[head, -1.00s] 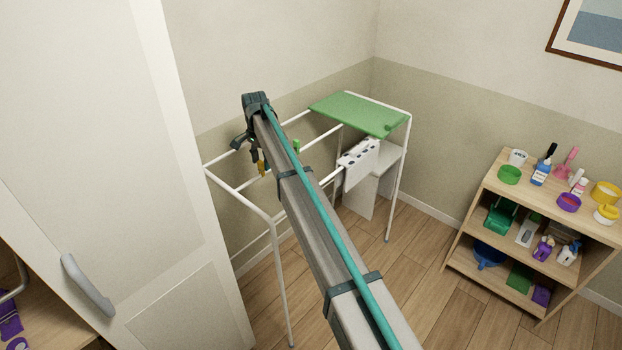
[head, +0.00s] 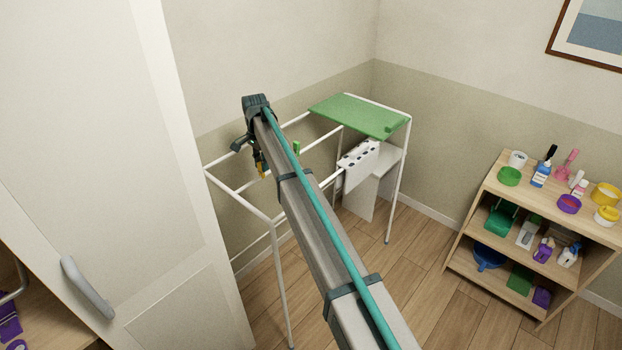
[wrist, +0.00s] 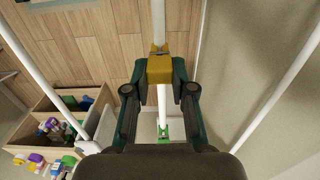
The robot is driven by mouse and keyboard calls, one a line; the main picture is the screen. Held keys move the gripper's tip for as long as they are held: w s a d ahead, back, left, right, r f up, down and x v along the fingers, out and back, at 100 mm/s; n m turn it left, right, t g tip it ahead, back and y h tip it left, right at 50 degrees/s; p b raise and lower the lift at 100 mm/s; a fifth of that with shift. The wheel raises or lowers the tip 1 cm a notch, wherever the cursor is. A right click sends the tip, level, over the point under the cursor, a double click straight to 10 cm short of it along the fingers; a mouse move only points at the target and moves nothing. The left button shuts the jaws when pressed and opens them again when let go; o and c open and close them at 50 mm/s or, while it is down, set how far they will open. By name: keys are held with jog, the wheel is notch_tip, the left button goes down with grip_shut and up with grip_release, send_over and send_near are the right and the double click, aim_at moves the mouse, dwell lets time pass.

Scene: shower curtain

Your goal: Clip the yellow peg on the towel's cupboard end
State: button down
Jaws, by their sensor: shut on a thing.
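My gripper (wrist: 160,72) is shut on the yellow peg (wrist: 160,69), which sits between its fingertips at a white rail of the drying rack. In the head view the peg (head: 262,170) is a small yellow spot under the end of my arm, partly hidden. Whether its jaws grip the rail is unclear. A white towel with dark spots (head: 358,160) hangs on the rack's front rail, right of my arm and apart from the peg. My arm hides part of that rail.
A green peg (head: 296,148) is on the rack's middle rail; it also shows in the wrist view (wrist: 163,131). A green board (head: 355,113) lies across the rack's far end. The white cupboard (head: 95,130) stands close at left. A wooden shelf (head: 490,190) with bottles and tubs is at right.

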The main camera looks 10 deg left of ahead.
jog(key=shift+r+p, duration=1.15)
jog(key=shift+r, duration=1.95)
